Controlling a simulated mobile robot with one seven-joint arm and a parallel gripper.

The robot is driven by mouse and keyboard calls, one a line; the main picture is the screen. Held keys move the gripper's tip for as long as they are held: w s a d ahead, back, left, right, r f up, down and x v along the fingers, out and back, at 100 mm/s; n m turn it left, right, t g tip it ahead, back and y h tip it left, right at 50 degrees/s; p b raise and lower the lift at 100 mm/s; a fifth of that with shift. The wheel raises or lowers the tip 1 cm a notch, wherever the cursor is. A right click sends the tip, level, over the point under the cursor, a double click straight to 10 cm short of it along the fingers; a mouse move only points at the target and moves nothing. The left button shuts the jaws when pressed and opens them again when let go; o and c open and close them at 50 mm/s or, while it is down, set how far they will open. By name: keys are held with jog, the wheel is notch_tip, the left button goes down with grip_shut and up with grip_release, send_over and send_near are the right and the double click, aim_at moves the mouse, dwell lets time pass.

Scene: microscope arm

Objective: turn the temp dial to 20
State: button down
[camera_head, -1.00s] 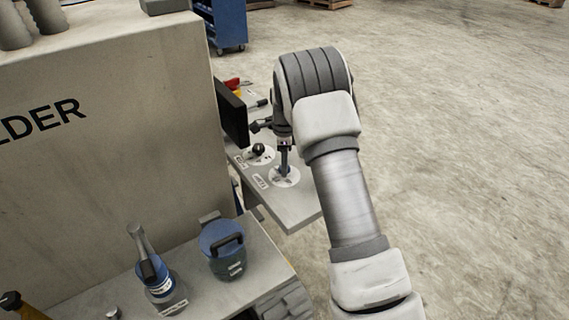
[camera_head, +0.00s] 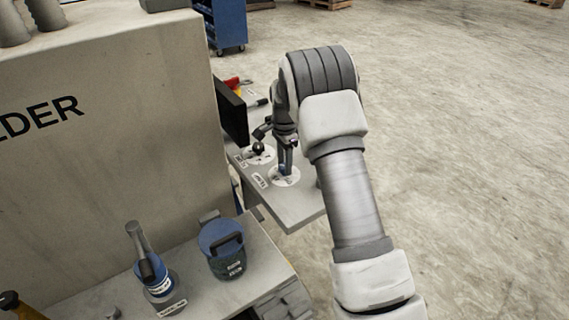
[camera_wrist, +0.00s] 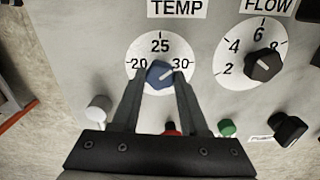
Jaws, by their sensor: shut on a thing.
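The temp dial is a blue knob (camera_wrist: 158,73) on a white disc marked 20, 25 and 30, under a TEMP label (camera_wrist: 177,8). A pale mark on the knob points to the right, towards the 30 side. My gripper (camera_wrist: 160,80) is shut on the knob, one finger on each side. In the head view my gripper (camera_head: 286,160) reaches down onto the white temp disc (camera_head: 291,182) on the grey panel; the knob is mostly hidden there by the fingers.
A black flow knob (camera_wrist: 262,65) sits right of the temp dial. Near my fingers are a white knob (camera_wrist: 98,108), a green button (camera_wrist: 227,128), a partly hidden red one (camera_wrist: 171,129) and a black switch (camera_wrist: 288,130). A dark screen (camera_head: 232,115) stands close left of my gripper.

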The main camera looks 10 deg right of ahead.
jog(key=n, duration=0.6)
jog(key=shift+n+b, duration=0.3)
jog(key=n, duration=0.6)
jog(key=shift+r, duration=0.1)
jog(key=n, duration=0.6)
jog(key=shift+n, duration=0.3)
jog(key=n, duration=0.6)
jog(key=shift+n+p, duration=0.35)
jog(key=shift+n, duration=0.05)
jog(key=shift+a, duration=0.1)
jog(key=shift+c, duration=2.2)
grip_release()
